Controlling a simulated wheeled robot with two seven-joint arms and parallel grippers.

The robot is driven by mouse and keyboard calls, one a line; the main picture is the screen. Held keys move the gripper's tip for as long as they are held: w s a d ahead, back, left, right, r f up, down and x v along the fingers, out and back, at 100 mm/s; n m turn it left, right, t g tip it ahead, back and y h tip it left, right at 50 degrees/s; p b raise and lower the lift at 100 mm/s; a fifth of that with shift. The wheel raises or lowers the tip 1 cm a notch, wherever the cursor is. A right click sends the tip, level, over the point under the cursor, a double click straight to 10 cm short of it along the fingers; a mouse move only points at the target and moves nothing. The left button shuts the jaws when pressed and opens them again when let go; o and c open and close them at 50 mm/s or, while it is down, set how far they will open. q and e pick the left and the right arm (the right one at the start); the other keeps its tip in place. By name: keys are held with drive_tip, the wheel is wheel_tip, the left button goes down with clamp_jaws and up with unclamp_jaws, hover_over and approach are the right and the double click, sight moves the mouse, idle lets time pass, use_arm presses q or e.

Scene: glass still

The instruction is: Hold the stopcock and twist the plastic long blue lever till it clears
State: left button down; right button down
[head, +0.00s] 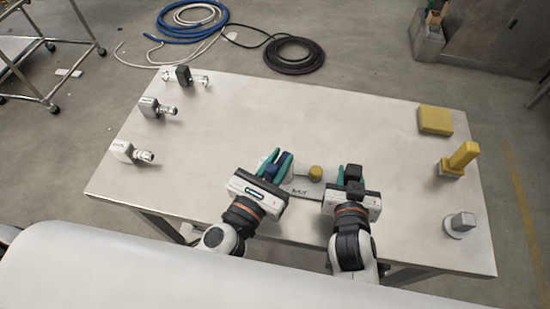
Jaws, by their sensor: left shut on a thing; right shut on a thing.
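The stopcock assembly stands near the table's front middle, between my two grippers. Its pale base (300,192) carries a small dark label, and a round yellow knob (316,172) sits above it. My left gripper (275,165) has green fingers and is shut on a dark blue piece (285,159), which looks like the blue lever. Its lower part is hidden by the gripper. My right gripper (343,174) is just right of the yellow knob and is shut on part of the stopcock. Its own body hides most of what it holds.
Several metal fittings (158,108) stand along the table's left side. At the right are a yellow block (435,120), a yellow-handled fitting (459,158) and a grey fitting (460,224). The white table (250,110) is clear behind my grippers. Coiled hoses (294,54) lie on the floor beyond.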

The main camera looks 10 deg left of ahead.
use_arm(q)
drive_tip(key=shift+d+f+n+t+y, duration=0.1)
drive_tip(key=shift+d+n+t+y, duration=0.1)
drive_tip(key=shift+n+y, duration=0.9)
drive_tip(key=shift+d+n+t+y, duration=0.2)
drive_tip(key=shift+n+y, duration=0.4)
drive_tip(key=shift+y, duration=1.3)
drive_tip(key=c, duration=1.2)
unclamp_jaws()
drive_tip(key=shift+c, duration=0.2)
drive_tip(key=s, duration=1.2)
drive_tip(key=shift+s, duration=0.15)
drive_tip(key=shift+d, duration=0.1)
